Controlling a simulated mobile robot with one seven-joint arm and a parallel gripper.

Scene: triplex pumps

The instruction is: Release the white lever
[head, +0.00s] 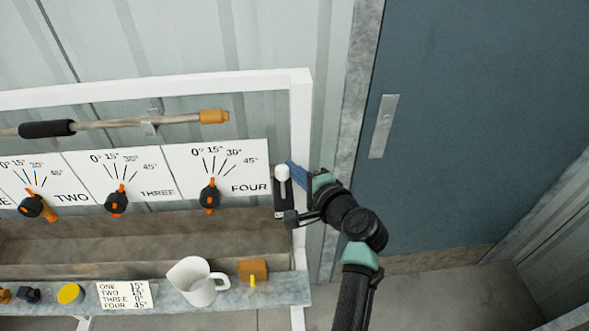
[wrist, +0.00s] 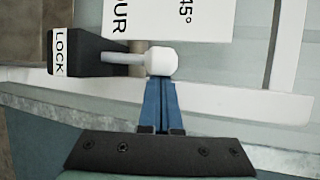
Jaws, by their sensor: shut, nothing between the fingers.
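The white lever (head: 282,174) is a rounded white knob on a grey rod, mounted on a black plate at the right end of the dial panel. In the wrist view the white knob (wrist: 161,61) sits at the end of its rod, and the black base (wrist: 88,54) carries a "LOCK" label. My gripper (head: 291,166) is at the right of the lever. In the wrist view its blue fingers (wrist: 160,84) are together and empty, with the tips right at the knob's edge. I cannot tell whether they touch it.
Dials (head: 209,195) with orange pointers line the panel left of the lever. A white jug (head: 197,281), an orange block (head: 253,270) and a label card (head: 124,294) are on the lower shelf. A white frame post (head: 301,120) stands beside the lever. A blue door (head: 480,130) is at right.

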